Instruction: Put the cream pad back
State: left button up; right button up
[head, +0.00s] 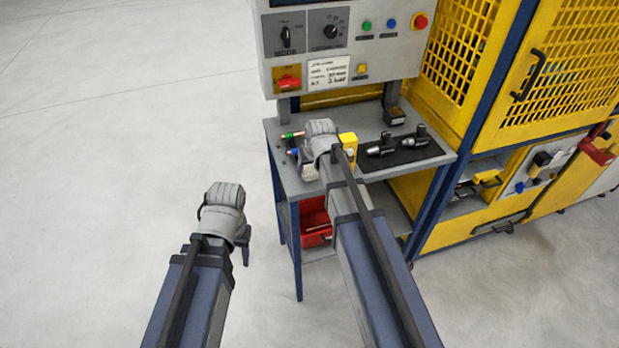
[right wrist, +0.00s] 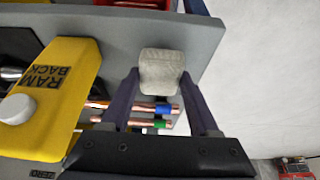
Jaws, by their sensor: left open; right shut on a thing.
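The cream pad (right wrist: 160,70) is a pale block with rounded corners, between the fingertips of my right gripper (right wrist: 160,85) in the right wrist view. Both fingers press its sides. It is over the grey bench top (right wrist: 205,45) near an edge; I cannot tell whether it touches the bench. In the head view my right wrist and arm hide most of this spot, and a small pale patch (head: 309,172) shows beside the wrist. My left gripper (head: 245,256) is open, low and left of the bench, apart from it, with its fingers mostly hidden.
Copper tubes with blue (right wrist: 163,109) and green (right wrist: 159,124) bands lie close by. Dark fittings lie on a black mat (head: 408,155). A control panel (head: 340,40) rises behind; a red bin (head: 314,232) sits below.

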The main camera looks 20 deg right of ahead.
aim_at(310, 172)
notch_tip(310, 172, down, 3)
jog(key=shift+f+b, duration=0.1)
jog(key=shift+b, duration=1.05)
jog(key=o, duration=1.2)
